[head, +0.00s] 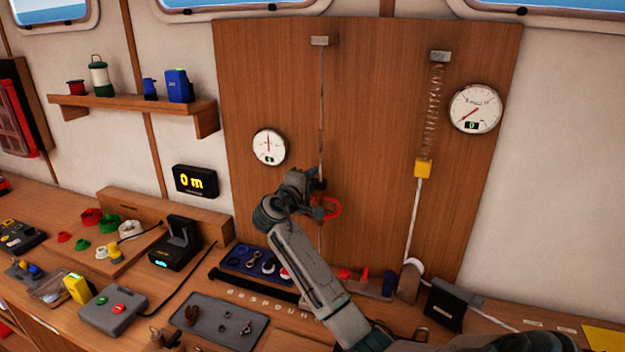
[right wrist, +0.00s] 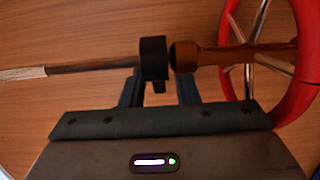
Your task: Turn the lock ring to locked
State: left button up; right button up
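A red handwheel (head: 332,208) sits on a thin vertical line on the wooden panel. In the right wrist view the wheel (right wrist: 305,70) is at the right, with spokes and a brown hub (right wrist: 205,56). Beside the hub, a black collar with a small tab, apparently the lock ring (right wrist: 153,57), sits around the rod. My right gripper (head: 318,190) is at the line beside the wheel. Its fingers (right wrist: 160,88) are apart, with the collar between or just beyond them; contact cannot be told. In the head view the arm hides the collar. My left gripper is not in view.
A spring line with a yellow block (head: 423,168) and a dial (head: 475,109) hang at the right; another dial (head: 269,147) is left. Below, the bench holds a blue tray (head: 250,262), a grey tray (head: 222,322) and a black box (head: 447,304). The panel around the gripper is mostly clear.

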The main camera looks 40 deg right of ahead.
grip_shut()
jog(key=shift+d+f+m+g+b, duration=0.15)
jog(key=shift+m+g+b, duration=0.2)
jog(key=shift+g+b, duration=0.2)
jog(key=shift+d+f+m+g+b, duration=0.1)
jog(key=shift+m+g+b, duration=0.25)
jog(key=shift+g+b, duration=0.2)
jog(key=shift+s+d+r+m+g+h+b, duration=0.15)
jog(key=shift+m+g+h+b, duration=0.45)
jog(key=shift+g, duration=0.5)
jog(key=shift+o, duration=1.1)
grip_release()
jog(key=shift+r, duration=0.1)
jog(key=a+p, duration=0.1)
jog(key=a, duration=1)
jog(key=shift+s, duration=0.3)
